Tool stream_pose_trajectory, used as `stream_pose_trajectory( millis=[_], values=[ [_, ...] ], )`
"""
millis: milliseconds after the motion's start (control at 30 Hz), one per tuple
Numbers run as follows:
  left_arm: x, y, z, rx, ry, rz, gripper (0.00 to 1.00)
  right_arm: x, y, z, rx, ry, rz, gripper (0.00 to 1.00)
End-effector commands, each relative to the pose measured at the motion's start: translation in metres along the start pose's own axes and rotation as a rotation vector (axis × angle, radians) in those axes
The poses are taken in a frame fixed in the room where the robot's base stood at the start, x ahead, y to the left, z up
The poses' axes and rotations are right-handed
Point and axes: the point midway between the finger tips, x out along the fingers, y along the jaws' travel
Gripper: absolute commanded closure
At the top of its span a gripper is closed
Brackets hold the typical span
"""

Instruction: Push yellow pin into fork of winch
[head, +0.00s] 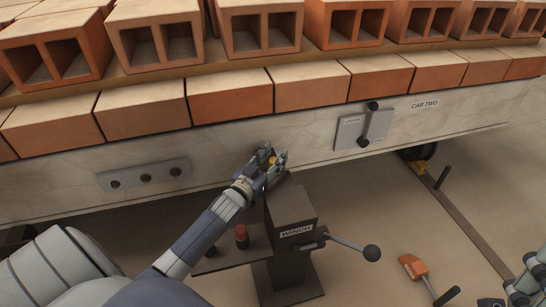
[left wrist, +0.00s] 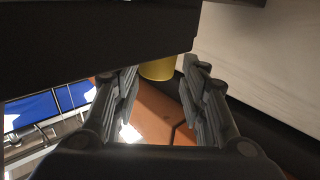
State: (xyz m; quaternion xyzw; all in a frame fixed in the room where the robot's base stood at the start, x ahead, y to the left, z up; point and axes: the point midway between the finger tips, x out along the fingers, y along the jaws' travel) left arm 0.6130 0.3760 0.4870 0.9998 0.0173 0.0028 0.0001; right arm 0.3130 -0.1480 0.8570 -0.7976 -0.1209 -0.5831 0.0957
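The dark winch (head: 290,205) stands on a post in front of the car, with a WINCH label and a crank with a black knob (head: 371,253). My left gripper (head: 273,156) is over the back of the winch, close to the car's side. In the left wrist view its two fingers stand apart, with a yellow cylindrical end, likely the yellow pin (left wrist: 157,69), just beyond the fingertips. Contact with it cannot be seen. The fork is hidden. My right gripper (head: 526,288) shows only partly at the bottom right corner; its fingers are unclear.
The car (head: 60,192) carries rows of hollow bricks (head: 262,28). A plate with a lever (head: 363,128) is on its side. A side shelf bears a red-topped knob (head: 241,236). An orange-headed tool (head: 413,266) lies on the floor at right, near a rail (head: 468,228).

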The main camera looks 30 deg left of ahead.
Motion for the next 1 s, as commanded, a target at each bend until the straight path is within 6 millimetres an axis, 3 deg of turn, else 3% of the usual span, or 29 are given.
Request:
stream_pose_trajectory(
  millis=[400, 567, 800, 1000],
  values=[
    [-0.001, 0.0, 0.0, 0.003, -0.008, 0.0, 0.53, 0.0, 0.0, 0.0, 0.0, -0.001, 0.0, 0.31],
    [-0.001, 0.0, -0.024, 0.004, -0.003, 0.001, 0.53, 0.0, 0.0, 0.0, 0.0, -0.001, 0.0, 0.31],
    [0.0, 0.0, -0.072, 0.004, 0.002, 0.001, 0.53, 0.0, 0.0, 0.0, 0.0, -0.001, 0.0, 0.31],
    [0.0, 0.0, -0.096, 0.003, 0.001, 0.0, 0.53, 0.0, 0.0, 0.0, 0.0, -0.001, 0.0, 0.31]
  ],
)
